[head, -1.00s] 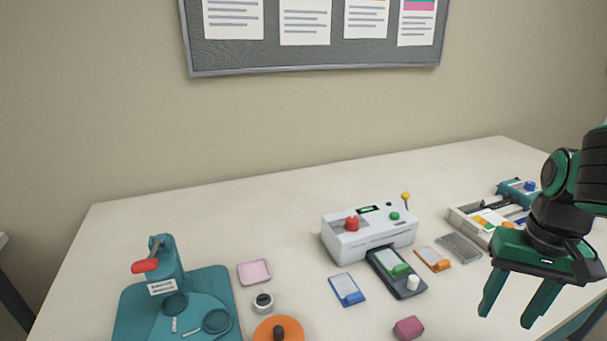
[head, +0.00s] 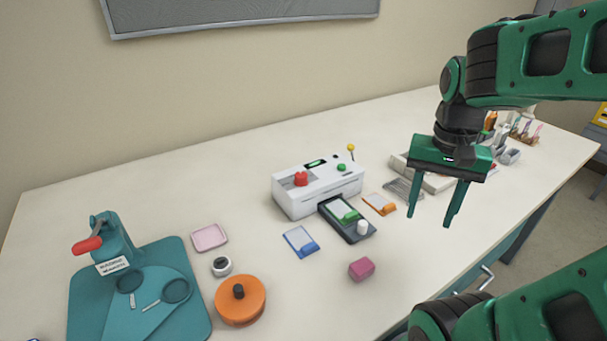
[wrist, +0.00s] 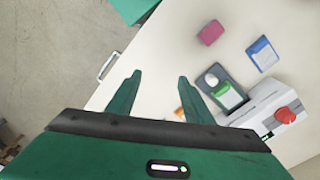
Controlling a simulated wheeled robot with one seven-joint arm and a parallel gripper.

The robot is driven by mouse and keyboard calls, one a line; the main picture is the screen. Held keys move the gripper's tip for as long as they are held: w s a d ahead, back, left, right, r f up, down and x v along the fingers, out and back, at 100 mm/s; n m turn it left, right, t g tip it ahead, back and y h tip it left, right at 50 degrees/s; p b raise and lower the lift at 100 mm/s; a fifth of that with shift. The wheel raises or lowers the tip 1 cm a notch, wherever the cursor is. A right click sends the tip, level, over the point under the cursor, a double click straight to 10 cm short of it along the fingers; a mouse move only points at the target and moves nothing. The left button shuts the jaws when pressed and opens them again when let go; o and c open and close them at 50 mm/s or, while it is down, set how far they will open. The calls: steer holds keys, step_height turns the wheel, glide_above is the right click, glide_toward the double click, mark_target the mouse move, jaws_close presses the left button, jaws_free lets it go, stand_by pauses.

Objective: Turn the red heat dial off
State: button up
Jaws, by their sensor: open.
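The red heat dial (head: 301,179) sits on top of the white laminator (head: 318,189), towards its left end. In the wrist view the red dial (wrist: 286,115) shows at the right, on the laminator (wrist: 270,110). I cannot tell its setting. A green button (head: 341,167) and a small display are also on the laminator's top. My gripper (head: 433,217) is open and empty, in the air to the right of the laminator and well apart from the dial. Its fingers (wrist: 158,82) point down over the table in the wrist view.
A dark tray (head: 364,236) with a green-clipped card stands before the laminator. A blue-clipped card (head: 300,241), pink block (head: 361,269), orange disc (head: 240,300) and teal badge press (head: 125,270) are on the table.

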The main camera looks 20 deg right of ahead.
steer(key=w+a+r+m, duration=0.2)
steer(key=w+a+m, duration=0.1)
steer(key=w, duration=0.4)
steer(key=w+a+r+m, duration=0.2)
steer(key=w+r+m, duration=0.1)
steer(key=w, duration=0.3)
steer(key=r+m, duration=0.2)
steer(key=m, duration=0.6)
glide_above(301, 174)
step_height(301, 174, down, 11)
steer(key=shift+r, duration=0.1)
steer(key=c, duration=1)
